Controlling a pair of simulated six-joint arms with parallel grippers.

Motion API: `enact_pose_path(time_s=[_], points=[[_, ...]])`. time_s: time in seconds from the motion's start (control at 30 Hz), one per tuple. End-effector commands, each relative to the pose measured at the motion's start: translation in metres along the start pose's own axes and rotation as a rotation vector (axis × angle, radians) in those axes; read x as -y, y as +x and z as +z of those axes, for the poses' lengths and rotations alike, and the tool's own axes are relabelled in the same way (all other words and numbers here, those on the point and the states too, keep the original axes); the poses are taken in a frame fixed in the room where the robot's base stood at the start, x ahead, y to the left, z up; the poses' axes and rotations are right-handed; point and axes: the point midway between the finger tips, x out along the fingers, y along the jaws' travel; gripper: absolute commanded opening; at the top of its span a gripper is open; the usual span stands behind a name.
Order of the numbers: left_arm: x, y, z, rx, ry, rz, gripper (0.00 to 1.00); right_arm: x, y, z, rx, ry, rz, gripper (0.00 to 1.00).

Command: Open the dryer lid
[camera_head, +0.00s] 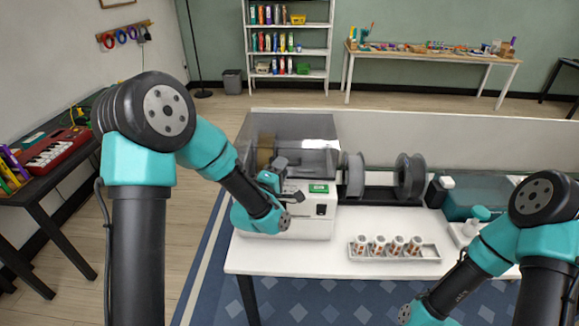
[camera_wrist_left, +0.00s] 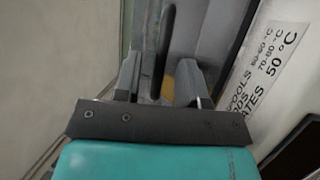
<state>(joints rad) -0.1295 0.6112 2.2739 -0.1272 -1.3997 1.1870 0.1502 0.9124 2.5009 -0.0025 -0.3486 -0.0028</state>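The dryer (camera_head: 308,222) is a white box with a green display, at the left end of the white table. Its smoky clear lid (camera_head: 312,128) appears down over a brownish spool (camera_head: 265,150). My left gripper (camera_head: 282,180) is at the front of the lid, partly covering it. In the left wrist view the left gripper's fingers (camera_wrist_left: 158,82) are spread, with a dark bar, seemingly the lid handle (camera_wrist_left: 165,45), between them. Gaps show on both sides of the bar. My right arm comes in at the lower right; its gripper is outside the picture.
Two grey spools (camera_head: 410,176) stand on a dark holder right of the dryer. A tray of several small cups (camera_head: 394,249) lies at the table's front. A low pale partition runs behind.

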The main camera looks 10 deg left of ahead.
Motion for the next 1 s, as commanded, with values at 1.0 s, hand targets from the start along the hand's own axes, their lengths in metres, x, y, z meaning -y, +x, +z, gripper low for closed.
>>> enact_pose_path(time_s=[1.0], points=[[0.0000, 0.0090, -0.0046, -0.008, 0.001, -0.001, 0.00, 0.0000, 0.0000, 0.0000, 0.000, 0.000, 0.000, 0.00]])
